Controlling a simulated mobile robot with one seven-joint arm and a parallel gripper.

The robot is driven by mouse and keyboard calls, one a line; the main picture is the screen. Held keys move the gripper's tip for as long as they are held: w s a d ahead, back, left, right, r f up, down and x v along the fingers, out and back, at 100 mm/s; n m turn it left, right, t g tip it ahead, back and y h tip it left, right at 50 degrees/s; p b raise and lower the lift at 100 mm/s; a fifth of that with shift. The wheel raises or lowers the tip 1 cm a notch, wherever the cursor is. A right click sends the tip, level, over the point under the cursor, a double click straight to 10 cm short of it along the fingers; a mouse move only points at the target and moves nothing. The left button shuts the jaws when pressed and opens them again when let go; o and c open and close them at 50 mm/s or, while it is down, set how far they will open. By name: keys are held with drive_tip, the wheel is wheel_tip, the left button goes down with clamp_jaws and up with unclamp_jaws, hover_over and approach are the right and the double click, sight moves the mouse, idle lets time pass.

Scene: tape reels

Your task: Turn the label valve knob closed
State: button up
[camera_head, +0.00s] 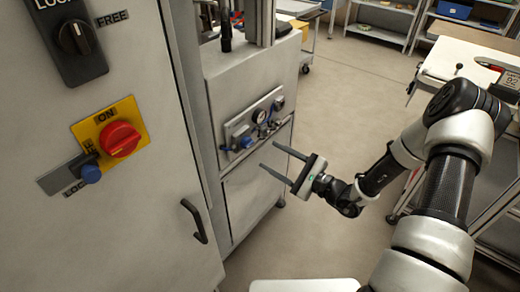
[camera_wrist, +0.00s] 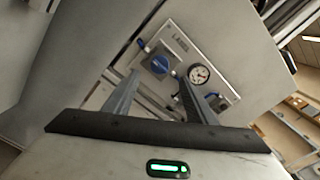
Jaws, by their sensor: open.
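The label valve knob is a blue knob (camera_wrist: 158,64) on a grey panel (camera_wrist: 222,78) marked LABEL in the wrist view. In the head view the panel (camera_head: 233,131) is on the front of the light grey machine, with a blue knob (camera_head: 247,142) at its lower left. My gripper (camera_head: 268,156) is open and empty, its two fingers pointing at the panel. In the wrist view the knob appears beyond and roughly between the fingertips (camera_wrist: 160,79). The fingers look apart from the knob. I cannot read the knob's setting clearly.
A round gauge (camera_wrist: 199,74) and blue fittings are close beside the knob. The floor (camera_head: 345,90) behind my gripper is open. A workbench (camera_head: 455,55) stands at the right.

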drive_tip(key=v, duration=0.9)
drive_tip(key=shift+a, duration=0.15)
